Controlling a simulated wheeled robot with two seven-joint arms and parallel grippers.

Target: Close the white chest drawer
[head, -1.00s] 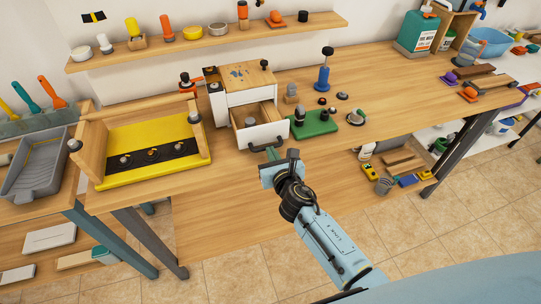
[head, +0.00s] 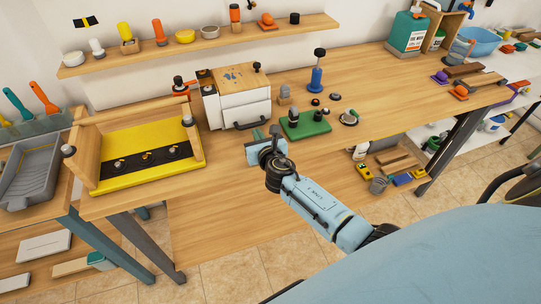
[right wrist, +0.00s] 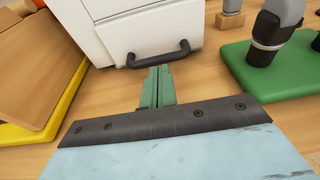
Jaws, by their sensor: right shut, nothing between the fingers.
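The white chest (head: 234,96) with a wooden top stands on the workbench. The drawer's dark handle (right wrist: 158,54) is near the top centre of the right wrist view. My right gripper (right wrist: 156,74) is shut and empty, its green fingertips just in front of and below the handle; I cannot tell whether they touch it. In the head view the right gripper (head: 262,138) is in front of the chest. My left gripper is not in view.
A yellow tray with wooden sides (head: 130,179) lies left of the chest. A green block with dark fittings (head: 305,130) is close on the right. A shelf with small items (head: 205,44) runs along the wall behind. The bench front is fairly clear.

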